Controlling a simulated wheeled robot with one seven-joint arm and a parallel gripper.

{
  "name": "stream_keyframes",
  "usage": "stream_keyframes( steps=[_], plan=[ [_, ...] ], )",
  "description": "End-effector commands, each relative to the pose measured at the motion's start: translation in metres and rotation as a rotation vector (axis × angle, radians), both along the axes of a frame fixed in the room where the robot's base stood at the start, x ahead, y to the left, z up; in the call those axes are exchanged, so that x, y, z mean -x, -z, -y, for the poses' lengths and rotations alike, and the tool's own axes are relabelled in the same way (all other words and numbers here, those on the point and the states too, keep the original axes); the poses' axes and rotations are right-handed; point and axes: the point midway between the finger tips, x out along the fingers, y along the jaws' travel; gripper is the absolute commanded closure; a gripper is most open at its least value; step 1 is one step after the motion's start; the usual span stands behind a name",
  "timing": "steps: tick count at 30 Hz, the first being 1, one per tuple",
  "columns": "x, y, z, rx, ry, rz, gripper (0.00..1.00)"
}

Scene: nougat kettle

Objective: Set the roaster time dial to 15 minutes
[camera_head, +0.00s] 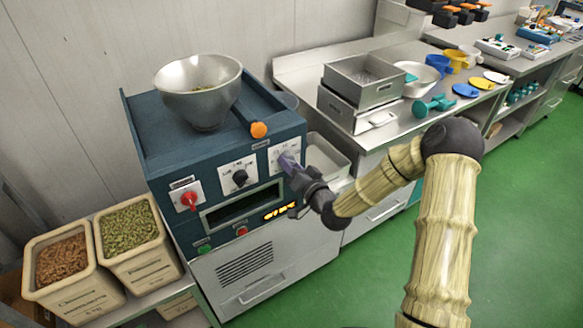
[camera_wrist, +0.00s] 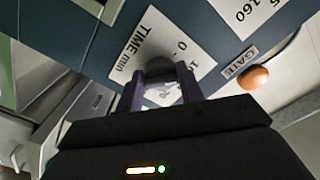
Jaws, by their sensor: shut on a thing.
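The roaster (camera_head: 150,140) is a dark blue box on a grey base. Its white time plate (camera_head: 279,146) is the right one on the front. In the wrist view the plate, marked TIME min (camera_wrist: 128,58), shows a 0 and part of another number. The dark round time dial (camera_wrist: 160,66) sits between the two purple fingers of my gripper (camera_wrist: 162,82), which is shut on it. In the head view my gripper (camera_head: 290,164) reaches the plate from the right and hides the dial. The dial's pointer and most of its scale are hidden, so I cannot tell its setting.
Left of the plate are a black dial (camera_head: 240,177), a red switch (camera_head: 189,200), a dark display (camera_head: 242,206) and green (camera_head: 205,249) and red (camera_head: 242,231) buttons. An orange gate knob (camera_head: 259,130) sits above. A steel counter (camera_head: 300,68) stands to the right.

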Motion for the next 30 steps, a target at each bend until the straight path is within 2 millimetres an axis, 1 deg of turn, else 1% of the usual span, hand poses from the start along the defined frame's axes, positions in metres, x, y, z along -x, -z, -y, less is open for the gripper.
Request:
stream_keyframes(
  steps=[18, 24, 30],
  plan=[
    [-0.0001, -0.0018, 0.0010, -0.483, 0.006, -0.326, 0.86],
    [0.0001, -0.0021, 0.0008, -0.610, 0.006, -0.412, 0.86],
    [0.0001, -0.0026, 0.0006, -0.690, 0.006, -0.467, 0.86]
  ],
)
